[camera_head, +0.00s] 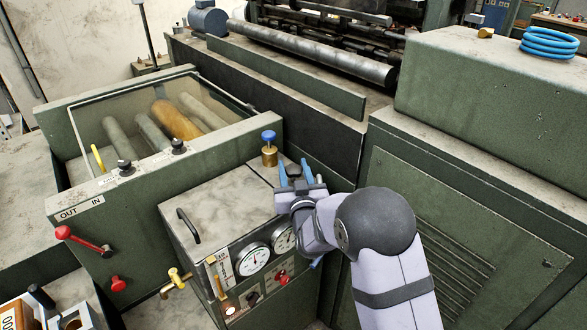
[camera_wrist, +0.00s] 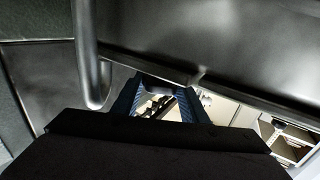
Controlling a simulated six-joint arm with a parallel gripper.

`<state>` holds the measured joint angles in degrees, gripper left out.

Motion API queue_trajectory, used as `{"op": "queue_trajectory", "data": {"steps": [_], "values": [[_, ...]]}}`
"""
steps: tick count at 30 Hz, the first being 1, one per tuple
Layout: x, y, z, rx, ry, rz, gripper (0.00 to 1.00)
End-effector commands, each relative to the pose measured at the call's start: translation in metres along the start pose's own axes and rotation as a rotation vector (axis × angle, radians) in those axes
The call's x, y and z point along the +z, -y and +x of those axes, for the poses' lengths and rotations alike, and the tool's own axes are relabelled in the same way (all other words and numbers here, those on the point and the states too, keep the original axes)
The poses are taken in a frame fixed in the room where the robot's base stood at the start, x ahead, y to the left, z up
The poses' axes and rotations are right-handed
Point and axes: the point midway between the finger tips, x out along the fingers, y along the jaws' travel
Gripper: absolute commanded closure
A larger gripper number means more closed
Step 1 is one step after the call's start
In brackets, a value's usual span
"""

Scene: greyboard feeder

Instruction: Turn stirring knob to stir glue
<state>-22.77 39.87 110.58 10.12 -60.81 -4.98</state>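A grey glue box (camera_head: 205,210) with a black lid handle (camera_head: 188,225) stands in the middle of the head view. Its front panel carries two round gauges, a red knob (camera_head: 282,278), a dark knob (camera_head: 253,299) and a lit lamp. I cannot tell which knob is the stirring knob; the labels are too small to read. A blue-topped brass knob (camera_head: 268,148) stands behind the box. My gripper (camera_head: 295,170) is at the box's right rear corner, with blue fingers apart and nothing held. In the wrist view my gripper (camera_wrist: 157,98) also looks open; my arm hides the panel's right side.
A green trough (camera_head: 50,118) with several rollers lies at the left. Red levers (camera_head: 82,240) and a brass valve (camera_head: 176,282) stick out at the front. A large green cabinet (camera_head: 470,210) closes off the right. In the wrist view, a curved metal bar (camera_wrist: 88,55) is close on the left.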

Motion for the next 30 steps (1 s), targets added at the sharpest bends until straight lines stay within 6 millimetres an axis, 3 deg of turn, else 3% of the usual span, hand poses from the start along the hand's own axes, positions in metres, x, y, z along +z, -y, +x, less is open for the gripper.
{"op": "queue_trajectory", "data": {"steps": [8,30], "values": [[-0.0001,0.0013,0.0008,0.039,-0.005,0.000,0.83],[-0.0040,0.0005,0.0009,0.408,-0.008,0.001,0.83]]}}
